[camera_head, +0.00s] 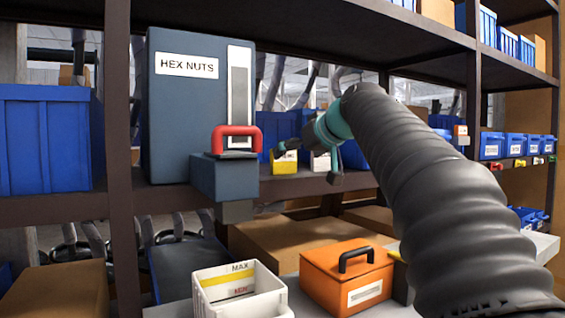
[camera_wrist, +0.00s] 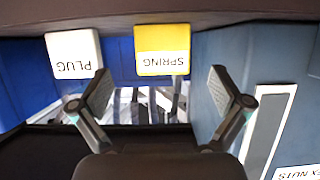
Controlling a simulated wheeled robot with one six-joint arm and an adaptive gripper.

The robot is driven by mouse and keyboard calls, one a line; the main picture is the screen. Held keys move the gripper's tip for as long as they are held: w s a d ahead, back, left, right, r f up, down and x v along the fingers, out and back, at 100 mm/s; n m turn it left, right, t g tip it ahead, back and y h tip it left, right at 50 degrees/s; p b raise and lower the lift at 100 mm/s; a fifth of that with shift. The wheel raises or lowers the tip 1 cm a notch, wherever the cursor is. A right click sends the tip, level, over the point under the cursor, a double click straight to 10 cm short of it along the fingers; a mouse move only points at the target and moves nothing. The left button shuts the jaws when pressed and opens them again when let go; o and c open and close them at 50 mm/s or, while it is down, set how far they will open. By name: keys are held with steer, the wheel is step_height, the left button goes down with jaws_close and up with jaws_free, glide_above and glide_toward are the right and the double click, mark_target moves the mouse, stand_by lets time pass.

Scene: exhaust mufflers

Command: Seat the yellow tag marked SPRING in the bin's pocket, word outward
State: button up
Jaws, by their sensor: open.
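The yellow-and-white tag marked SPRING (camera_wrist: 162,50) stands on the shelf, its word upside down in the wrist view. In the head view the yellow tag (camera_head: 284,166) shows right of the hex nuts dispenser. A white tag marked PLUG (camera_wrist: 73,57) stands beside it. My gripper (camera_wrist: 166,88) is open and empty, its fingers spread on either side of the SPRING tag in the picture, with no visible contact. In the head view my gripper (camera_head: 309,161) is at shelf height by the tags. Several blue bins (camera_head: 516,146) with labels stand at right; I cannot tell which pocket is empty.
The grey-blue HEX NUTS dispenser (camera_head: 180,115) with a red handle (camera_head: 235,137) stands close left of the tags. A large blue bin (camera_head: 45,140) is at far left. An orange box (camera_head: 345,275) and a white open bin (camera_head: 238,290) sit below. An upper shelf (camera_head: 330,30) overhangs.

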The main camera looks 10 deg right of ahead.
mark_target(285, 158)
steer(key=shift+r+p+x, duration=0.1)
steer(key=shift+p+x, duration=0.1)
steer(key=shift+x, duration=1.4)
steer(key=shift+r+p+x, duration=0.15)
steer(key=shift+x, duration=1.5)
steer(key=shift+a, duration=0.15)
steer(key=shift+c, duration=0.2)
steer(key=c, duration=1.2)
